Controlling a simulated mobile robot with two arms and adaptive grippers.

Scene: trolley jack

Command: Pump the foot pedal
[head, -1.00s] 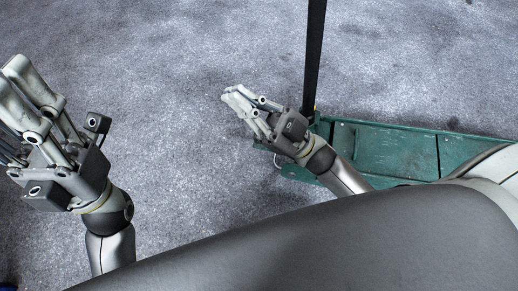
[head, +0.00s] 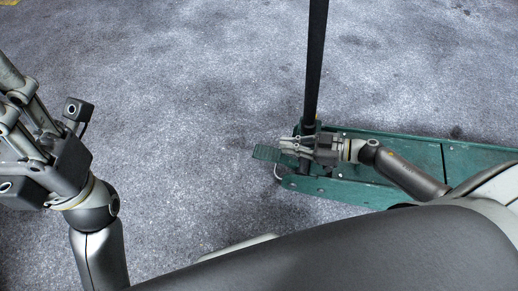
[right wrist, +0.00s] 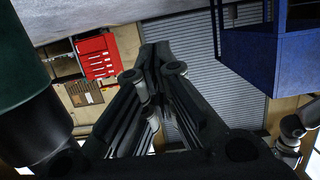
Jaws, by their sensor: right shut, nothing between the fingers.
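The green trolley jack (head: 405,150) lies on the floor at the right in the head view, its black handle (head: 315,60) standing nearly upright. A green ribbed foot pedal (head: 268,154) juts out to the left from the jack's near end. My right gripper (head: 284,146) is shut and empty. Its fingers lie over or right beside the pedal's inner part; I cannot tell whether they touch it. Its fingers (right wrist: 155,60) also show in the right wrist view, where the pedal does not show. My left gripper (head: 12,110) is at the left edge, its fingertips cut off by the frame.
Grey floor left of and beyond the jack is clear. The right wrist view shows a red tool cabinet (right wrist: 97,57), a roller shutter (right wrist: 190,80) and a blue box-like object (right wrist: 272,55). A green part and a black cylinder (right wrist: 35,125) are close at the left.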

